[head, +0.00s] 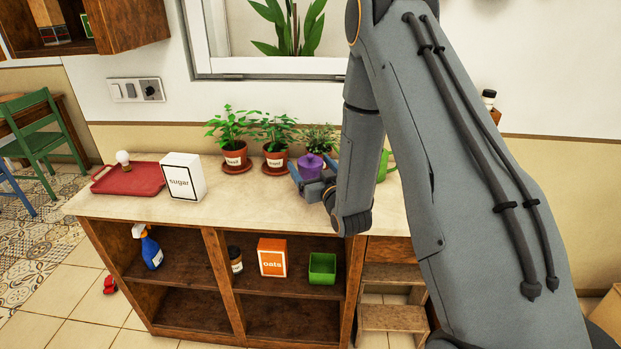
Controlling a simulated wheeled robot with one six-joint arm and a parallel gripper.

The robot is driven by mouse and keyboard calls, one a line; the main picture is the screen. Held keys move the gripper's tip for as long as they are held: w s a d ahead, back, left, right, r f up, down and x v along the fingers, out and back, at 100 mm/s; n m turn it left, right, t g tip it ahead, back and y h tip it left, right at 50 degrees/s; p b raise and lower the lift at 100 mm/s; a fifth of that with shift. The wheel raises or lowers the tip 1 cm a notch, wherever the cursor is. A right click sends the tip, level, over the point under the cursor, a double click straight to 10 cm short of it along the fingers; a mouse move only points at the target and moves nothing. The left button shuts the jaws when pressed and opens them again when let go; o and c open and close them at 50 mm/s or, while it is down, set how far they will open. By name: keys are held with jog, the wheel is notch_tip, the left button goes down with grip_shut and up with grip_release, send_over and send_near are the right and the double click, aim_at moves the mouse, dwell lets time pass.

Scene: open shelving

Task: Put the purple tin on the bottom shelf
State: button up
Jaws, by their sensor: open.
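The purple tin (311,166) stands upright on the light countertop, in front of a potted plant. It has a lid with a small knob. My gripper (306,178) is open at the tin, with blue fingers low beside it. Whether the fingers touch the tin cannot be told from here. The bottom shelf (290,318) of the wooden unit below is bare in its middle compartment. The bottom left compartment (187,308) also looks empty.
On the counter are a red tray (130,180), a sugar box (183,176) and potted plants (235,155). The upper shelf holds a blue spray bottle (149,248), a brown jar (235,259), an orange oats box (272,257) and a green container (322,268). My arm hides the counter's right part.

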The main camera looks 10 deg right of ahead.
jog(key=w, duration=0.1)
jog(key=w+p, duration=0.2)
jog(key=w, duration=0.1)
jog(key=shift+a+r, duration=0.1)
jog(key=shift+r, duration=0.25)
jog(key=shift+w+f, duration=0.1)
jog(key=shift+w, duration=0.45)
jog(key=c, duration=1.7)
